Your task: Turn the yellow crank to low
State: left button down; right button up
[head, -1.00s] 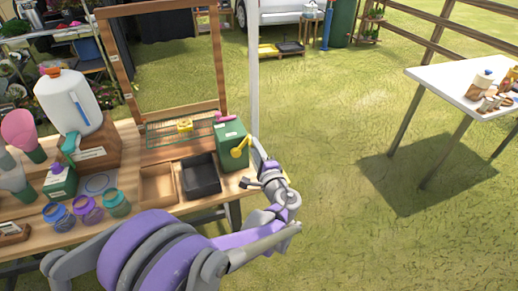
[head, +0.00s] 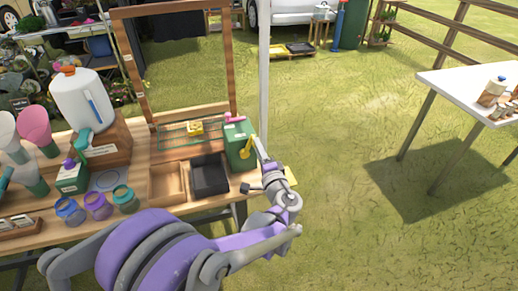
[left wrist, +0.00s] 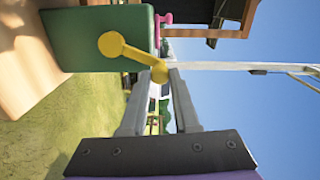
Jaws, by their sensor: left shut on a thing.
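The yellow crank (head: 246,151) is on the side of a green box (head: 237,133) at the right end of the wooden table. In the left wrist view the crank arm (left wrist: 133,52) runs from its round hub on the box to a handle at its outer end. My left gripper (head: 258,147) is at that outer end. In the left wrist view its two fingers (left wrist: 160,80) are closed around the handle, with some yellow showing between them. No "low" mark is readable. My right gripper is not in view.
A black tray (head: 209,190) and a wooden tray (head: 153,197) lie left of the box. A green wire rack (head: 165,141) holds a yellow item (head: 195,128). A pink part (head: 235,119) sits on the box top. A white post (head: 264,80) rises behind.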

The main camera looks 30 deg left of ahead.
pick_arm(q)
jog(key=c, duration=0.7)
grip_release()
jog(key=shift+o, duration=0.2)
jog(key=v, duration=1.1)
jog(key=shift+a, duration=0.15)
